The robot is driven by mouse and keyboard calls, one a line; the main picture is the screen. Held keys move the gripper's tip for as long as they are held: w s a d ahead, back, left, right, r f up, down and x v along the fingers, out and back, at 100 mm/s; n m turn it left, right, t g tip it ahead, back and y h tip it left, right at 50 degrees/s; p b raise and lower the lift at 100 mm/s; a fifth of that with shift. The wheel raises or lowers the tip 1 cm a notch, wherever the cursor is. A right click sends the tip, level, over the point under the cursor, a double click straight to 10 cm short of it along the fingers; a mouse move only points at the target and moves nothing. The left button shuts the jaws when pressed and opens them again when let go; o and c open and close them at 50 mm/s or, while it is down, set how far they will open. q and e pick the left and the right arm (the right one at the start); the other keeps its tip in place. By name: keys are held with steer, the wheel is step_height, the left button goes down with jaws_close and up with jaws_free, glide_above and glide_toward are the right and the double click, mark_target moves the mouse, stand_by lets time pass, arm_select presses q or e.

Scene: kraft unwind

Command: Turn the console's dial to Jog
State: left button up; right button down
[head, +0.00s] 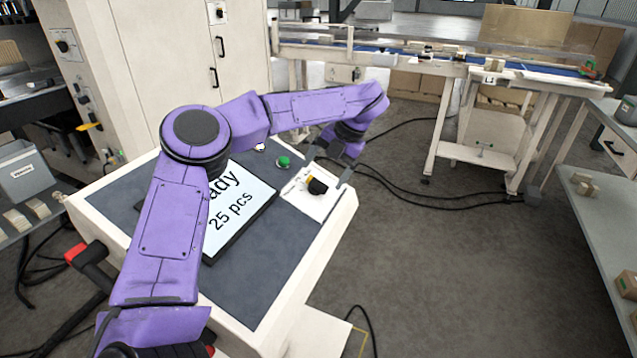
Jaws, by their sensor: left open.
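The console (255,296) stands in front of me with a dark top and white edges. Its dial (317,186) is a black knob on a white plate (325,204) at the console's right end. A small yellow mark shows beside the knob; the plate's labels are too small to read. My left gripper (325,190) reaches over the console from the left and points down at the dial. Its fingers are open, one on each side of the knob; I cannot tell whether they touch it. My right gripper is not in view.
A screen (240,210) reading "25 pcs" lies on the console, partly hidden by my left arm. A green button (283,161) sits near the dial. A conveyor (450,65) stands behind, a grey table (600,220) at right. Open floor lies between.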

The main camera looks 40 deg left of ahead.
arm_select(q)
steer(key=v, duration=0.5)
steer(key=shift+d+r, duration=0.1)
steer(key=shift+r, duration=0.1)
